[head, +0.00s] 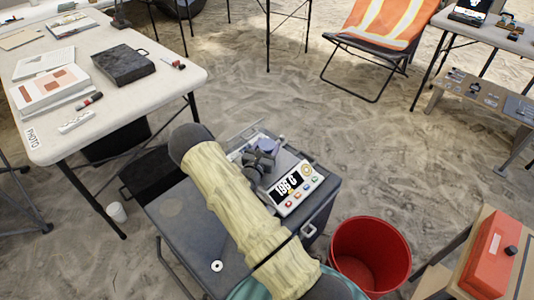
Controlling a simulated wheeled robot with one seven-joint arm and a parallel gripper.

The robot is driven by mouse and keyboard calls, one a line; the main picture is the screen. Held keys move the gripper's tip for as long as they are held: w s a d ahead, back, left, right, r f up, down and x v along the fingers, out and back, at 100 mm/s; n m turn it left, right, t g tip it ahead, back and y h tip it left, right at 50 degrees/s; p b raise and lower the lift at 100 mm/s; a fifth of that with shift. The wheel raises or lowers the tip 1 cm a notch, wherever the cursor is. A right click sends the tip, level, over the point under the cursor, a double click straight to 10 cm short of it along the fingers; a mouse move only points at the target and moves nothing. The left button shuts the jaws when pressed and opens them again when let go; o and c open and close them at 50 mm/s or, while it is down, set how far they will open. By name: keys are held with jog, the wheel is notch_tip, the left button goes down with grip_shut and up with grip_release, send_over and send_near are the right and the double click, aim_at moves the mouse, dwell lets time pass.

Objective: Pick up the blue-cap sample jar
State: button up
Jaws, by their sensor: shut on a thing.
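The blue-cap sample jar (268,144) shows only as a small blue-violet cap just past my gripper (263,157). My gripper is shut on the jar, at the back of the dark case-like stand in the middle. My arm hides the near side, and the jar's body is mostly hidden by the gripper. I cannot tell whether the jar touches the surface below it.
A weighing scale (297,188) with a lit display and coloured buttons sits right beside the gripper. A red bucket (371,250) stands right of the stand. A white table (150,45) with papers and a black case is at left. An orange-striped chair (375,35) stands behind.

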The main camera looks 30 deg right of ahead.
notch_tip(320, 180, up, 10)
jog(key=p, duration=0.2)
jog(key=shift+p, duration=0.35)
dwell(0.4)
jog(key=s+a+f+n+t+y, duration=0.1)
jog(key=s+a+n+t+y, duration=0.1)
jog(key=a, duration=0.7)
jog(key=s+a+f+n+t+y, duration=0.2)
jog(key=s+a+n+t+y, duration=0.1)
jog(key=a+y, duration=0.3)
jog(key=s+a+n, duration=0.1)
jog(key=a, duration=0.1)
jog(key=shift+a+f, duration=0.2)
jog(key=shift+a, duration=0.15)
jog(key=shift+a, duration=0.1)
